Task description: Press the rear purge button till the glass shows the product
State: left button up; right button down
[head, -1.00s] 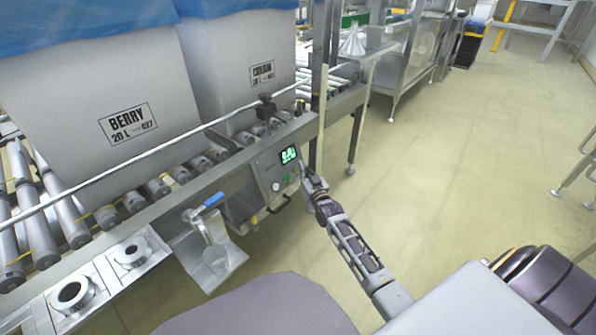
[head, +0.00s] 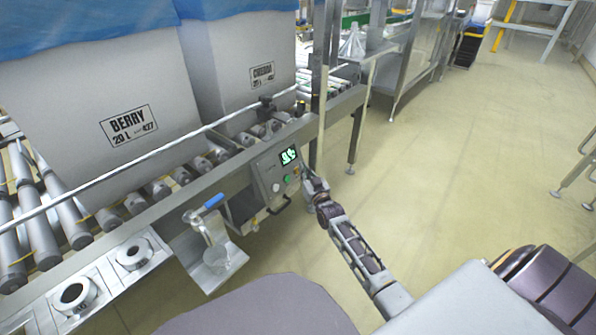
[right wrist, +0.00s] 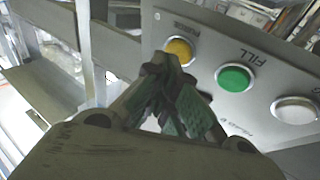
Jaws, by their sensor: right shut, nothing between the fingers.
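The grey control panel (head: 274,178) is on the side of the conveyor. In the right wrist view it shows upside down, with a yellow button (right wrist: 179,50), a green button marked FILL (right wrist: 233,78) and a pale button (right wrist: 296,110). My right gripper (head: 306,176) is beside the panel's far end, its fingers shut and empty. In the wrist view its fingertips (right wrist: 163,64) overlap the yellow button's edge; I cannot tell whether they touch it. My left gripper is out of view.
A large white BERRY box (head: 80,95) and another white box (head: 240,55) stand on the conveyor rollers (head: 110,222). A metal post (head: 318,95) rises just beyond the panel. The panel's green display (head: 289,155) is lit.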

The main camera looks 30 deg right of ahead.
jog(key=shift+s+d+r+p, duration=0.2)
jog(key=shift+s+p, duration=0.2)
jog(key=shift+s, duration=0.05)
jog(key=shift+s, duration=0.1)
jog(key=shift+s+d+r+p, duration=0.3)
jog(key=shift+s+p, duration=0.4)
jog(key=shift+s+d+r+p, duration=0.25)
jog(key=shift+s+d+p, duration=0.05)
jog(key=shift+s+p, duration=0.45)
jog(key=shift+s+d+r+p, duration=0.3)
jog(key=shift+s+p, duration=0.35)
jog(key=shift+p, duration=0.05)
